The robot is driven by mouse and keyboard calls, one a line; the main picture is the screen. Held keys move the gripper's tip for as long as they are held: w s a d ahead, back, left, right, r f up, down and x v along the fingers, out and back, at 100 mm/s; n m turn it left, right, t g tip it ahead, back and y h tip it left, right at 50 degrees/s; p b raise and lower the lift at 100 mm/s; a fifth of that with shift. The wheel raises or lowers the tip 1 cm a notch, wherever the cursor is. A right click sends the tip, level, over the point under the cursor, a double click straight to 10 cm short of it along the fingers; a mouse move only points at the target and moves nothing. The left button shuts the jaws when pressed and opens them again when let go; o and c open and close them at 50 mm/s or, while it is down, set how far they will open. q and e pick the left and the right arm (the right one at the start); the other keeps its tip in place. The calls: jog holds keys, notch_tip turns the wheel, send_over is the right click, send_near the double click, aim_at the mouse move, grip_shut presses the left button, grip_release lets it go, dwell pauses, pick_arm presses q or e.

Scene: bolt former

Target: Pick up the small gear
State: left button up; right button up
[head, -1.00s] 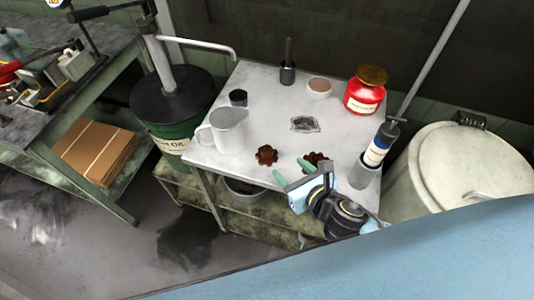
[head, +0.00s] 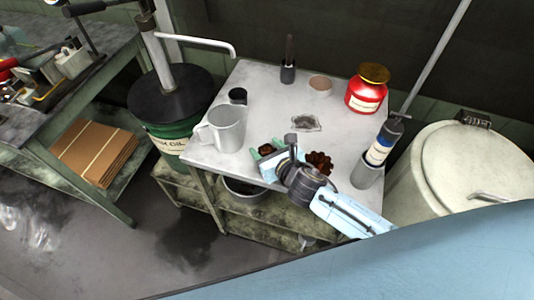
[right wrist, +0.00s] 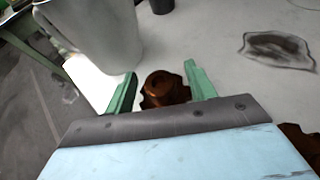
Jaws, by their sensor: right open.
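The small gear (head: 266,149), brown and toothed, lies on the grey table (head: 263,90) near its front edge, partly hidden by my right gripper (head: 267,148). In the right wrist view the small gear (right wrist: 166,88) shows between the two green fingers of my right gripper (right wrist: 162,72), which are open, with a gap on each side. Its lower part is hidden behind the gripper body. A larger brown gear (head: 319,162) lies to the right, and its edge shows in the right wrist view (right wrist: 302,143). My left gripper is not in view.
A grey jug (head: 228,128) stands close left of the small gear. A dark-stained patch (head: 306,123) lies behind. A red jar (head: 366,90), a bowl (head: 320,86) and a grey cup holding a tube (head: 368,172) stand farther back or right. The table's middle is mostly clear.

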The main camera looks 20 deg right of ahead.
jog(key=shift+c, duration=0.2)
grip_shut()
jog(key=shift+r, duration=0.1)
